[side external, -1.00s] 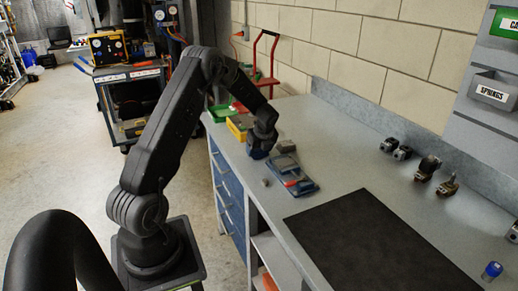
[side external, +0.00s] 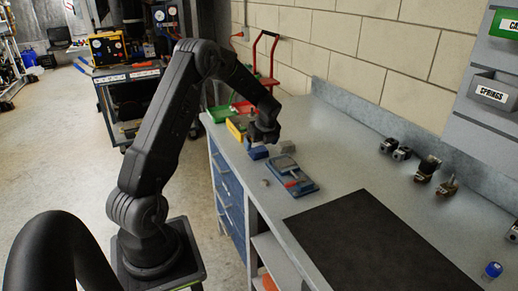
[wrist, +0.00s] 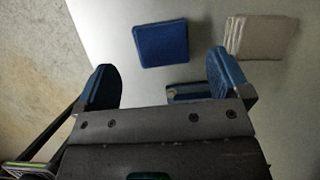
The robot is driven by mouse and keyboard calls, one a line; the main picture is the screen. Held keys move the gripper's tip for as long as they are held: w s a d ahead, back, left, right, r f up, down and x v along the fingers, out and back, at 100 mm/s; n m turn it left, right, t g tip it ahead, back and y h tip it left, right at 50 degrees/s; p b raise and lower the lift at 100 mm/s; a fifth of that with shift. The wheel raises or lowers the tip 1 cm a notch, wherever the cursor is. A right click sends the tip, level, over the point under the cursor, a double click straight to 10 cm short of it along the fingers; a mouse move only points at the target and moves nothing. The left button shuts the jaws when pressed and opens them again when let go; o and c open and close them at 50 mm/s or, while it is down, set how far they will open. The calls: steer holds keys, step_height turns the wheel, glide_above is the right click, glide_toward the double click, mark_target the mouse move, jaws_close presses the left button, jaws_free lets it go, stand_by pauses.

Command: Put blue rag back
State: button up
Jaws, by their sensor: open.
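The blue rag (side external: 257,153) is a folded square pad lying on the bench near its left edge. It also shows in the wrist view (wrist: 162,44), flat on the bench, beyond the fingertips and apart from them. A folded grey rag (side external: 285,147) lies just to its right, also clear in the wrist view (wrist: 262,37). My gripper (side external: 265,138) is above the bench close to the blue rag. In the wrist view my gripper (wrist: 164,76) has its two blue fingers spread wide, with nothing held between them.
A blue-grey tray (side external: 310,187) with tools lies nearer the camera. A small grey piece (side external: 265,183) lies beside it. Yellow (side external: 235,130) and green (side external: 219,113) bins stand behind. A black mat (side external: 360,245) covers the front bench. Metal fittings (side external: 425,168) line the wall.

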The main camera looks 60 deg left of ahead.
steer(key=s+d+r+n+t, duration=0.25)
steer(key=d+r+n, duration=0.25)
steer(key=d+r, duration=1.05)
steer(key=s+d+r+n+t+h, duration=0.1)
steer(key=s+d+r+n+h, duration=0.1)
steer(key=s+d+n, duration=0.4)
steer(key=s+d+r+n+t+h, duration=0.1)
steer(key=s+d+n+t+h, duration=0.1)
steer(key=s+d+n, duration=0.5)
steer(key=s+d, duration=0.5)
steer(key=d, duration=0.2)
steer(key=shift+r+h, duration=0.3)
steer(key=shift+r, duration=0.05)
